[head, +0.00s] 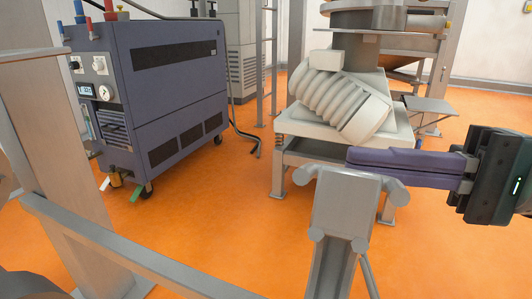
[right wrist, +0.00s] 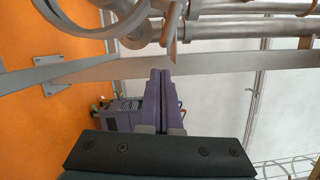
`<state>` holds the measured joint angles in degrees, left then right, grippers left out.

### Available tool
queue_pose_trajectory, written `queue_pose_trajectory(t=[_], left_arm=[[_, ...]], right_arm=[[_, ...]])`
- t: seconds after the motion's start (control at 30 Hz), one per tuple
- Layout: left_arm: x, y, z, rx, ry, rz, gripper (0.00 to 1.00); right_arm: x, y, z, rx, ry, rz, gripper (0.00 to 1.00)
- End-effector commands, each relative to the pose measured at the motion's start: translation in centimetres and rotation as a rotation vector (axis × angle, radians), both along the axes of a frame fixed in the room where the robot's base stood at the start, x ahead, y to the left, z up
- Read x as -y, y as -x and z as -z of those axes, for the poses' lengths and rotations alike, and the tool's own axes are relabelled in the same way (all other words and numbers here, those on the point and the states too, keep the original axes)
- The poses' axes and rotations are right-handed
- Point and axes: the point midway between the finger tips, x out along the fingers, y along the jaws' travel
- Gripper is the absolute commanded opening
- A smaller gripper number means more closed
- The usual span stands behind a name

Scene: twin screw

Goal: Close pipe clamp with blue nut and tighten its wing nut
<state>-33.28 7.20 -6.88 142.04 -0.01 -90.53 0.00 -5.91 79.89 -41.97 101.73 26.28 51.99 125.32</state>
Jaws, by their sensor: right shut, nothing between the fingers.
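In the head view my right gripper (head: 350,155) comes in from the right with purple fingers pointing left. The fingers are shut together with nothing between them, above and behind a grey metal bracket (head: 345,195). In the right wrist view the same gripper (right wrist: 160,73) shows shut, its tips just below a grey beam in the picture. Grey metal pipes (right wrist: 240,25) and a curved grey band (right wrist: 112,30) run across the top of that view. I cannot tell whether the band belongs to a clamp. No blue nut or wing nut can be made out. My left gripper is not in view.
A blue-grey machine cabinet (head: 165,95) on wheels stands at the left. A grey post (head: 65,140) and a low rail (head: 110,250) are in front of it. A white ribbed duct (head: 340,100) sits on a stand. Orange floor (head: 220,200) is clear between them.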

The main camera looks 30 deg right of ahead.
Motion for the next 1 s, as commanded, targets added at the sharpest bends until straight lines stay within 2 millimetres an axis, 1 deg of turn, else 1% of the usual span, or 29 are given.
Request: queue_pose_trajectory(t=[0.03,0.2,0.63,0.83,1.0], left_arm=[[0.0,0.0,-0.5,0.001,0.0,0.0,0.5],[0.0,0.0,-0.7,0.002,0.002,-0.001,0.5],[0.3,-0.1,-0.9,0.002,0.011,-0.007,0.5],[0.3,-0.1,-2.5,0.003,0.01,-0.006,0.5],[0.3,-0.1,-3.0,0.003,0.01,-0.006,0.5]], right_arm=[[-0.5,0.5,-0.3,-0.004,-0.002,-0.002,0.0],[-1.3,1.2,-0.4,-0.001,0.001,0.0,0.0],[-1.4,1.3,-0.4,0.003,0.003,0.0,0.0],[-1.8,1.7,-1.3,0.027,0.031,0.001,0.0],[-2.1,1.9,-1.4,0.043,0.05,0.0,0.0]])
